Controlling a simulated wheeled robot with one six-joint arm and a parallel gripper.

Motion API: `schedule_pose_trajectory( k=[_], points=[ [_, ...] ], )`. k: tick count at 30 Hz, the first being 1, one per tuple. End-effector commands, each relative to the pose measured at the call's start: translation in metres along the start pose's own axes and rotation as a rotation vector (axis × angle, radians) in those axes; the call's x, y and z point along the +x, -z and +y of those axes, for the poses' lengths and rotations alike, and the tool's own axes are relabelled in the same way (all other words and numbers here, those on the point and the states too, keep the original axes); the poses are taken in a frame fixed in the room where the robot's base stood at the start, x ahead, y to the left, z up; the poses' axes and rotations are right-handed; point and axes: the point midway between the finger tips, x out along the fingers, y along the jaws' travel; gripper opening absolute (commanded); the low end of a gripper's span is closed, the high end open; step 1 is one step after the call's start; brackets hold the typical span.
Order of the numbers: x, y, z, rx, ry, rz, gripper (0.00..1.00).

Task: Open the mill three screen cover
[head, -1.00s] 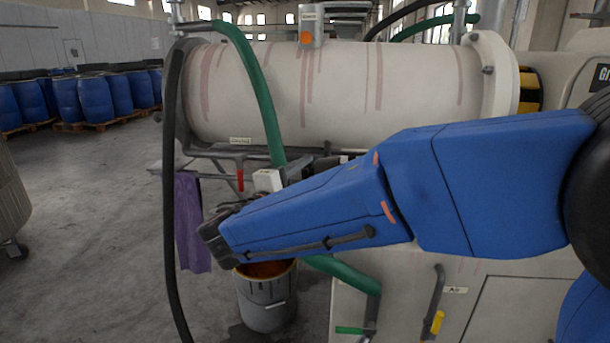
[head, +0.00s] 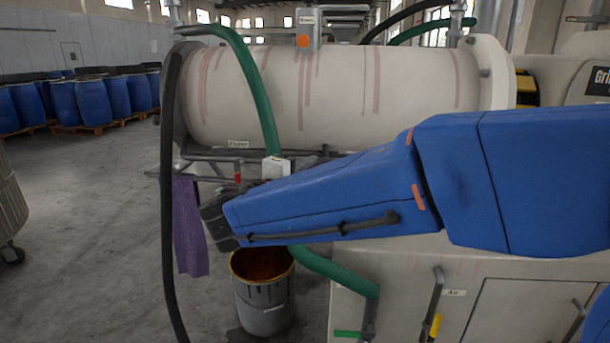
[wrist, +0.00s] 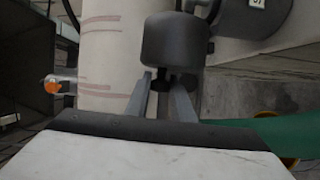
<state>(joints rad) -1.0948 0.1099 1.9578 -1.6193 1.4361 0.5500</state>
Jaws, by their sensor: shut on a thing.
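The mill's cream drum (head: 330,95) lies across the head view, with reddish streaks down it. No mill number can be read. In the wrist view my gripper's (wrist: 163,95) two grey fingers reach up to a small dark part below a dark grey rounded piece (wrist: 175,40). The fingers are shut on that dark part, perhaps the cover's handle. A dark round part (wrist: 250,15) with a partly cut-off white label sits at upper right; I cannot tell whether it is the screen cover.
A green hose (head: 257,85) and a black hose (head: 169,200) hang at the drum's left end. A purple cloth (head: 189,225) hangs beside them. A bucket (head: 263,310) with orange-brown contents stands on the floor below. Blue drums (head: 78,100) stand at far left; floor between is clear.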

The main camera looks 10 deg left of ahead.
Motion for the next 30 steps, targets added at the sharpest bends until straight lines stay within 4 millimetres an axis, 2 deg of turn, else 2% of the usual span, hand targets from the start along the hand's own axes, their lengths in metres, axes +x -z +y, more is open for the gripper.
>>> schedule_pose_trajectory(
  k=[6, 7, 9, 20, 25, 30],
  points=[
    [0.000, 0.000, 0.000, -0.001, -0.001, -0.001, 0.00],
    [0.000, 0.000, 0.000, -0.001, -0.001, -0.001, 0.26],
    [0.000, 0.000, 0.000, -0.001, -0.001, -0.001, 0.39],
    [-0.004, 0.000, 0.000, -0.002, -0.001, 0.000, 0.39],
    [-0.024, 0.001, 0.000, -0.002, -0.002, 0.003, 0.39],
    [-0.054, 0.001, 0.000, -0.002, -0.001, 0.003, 0.39]
  ],
)
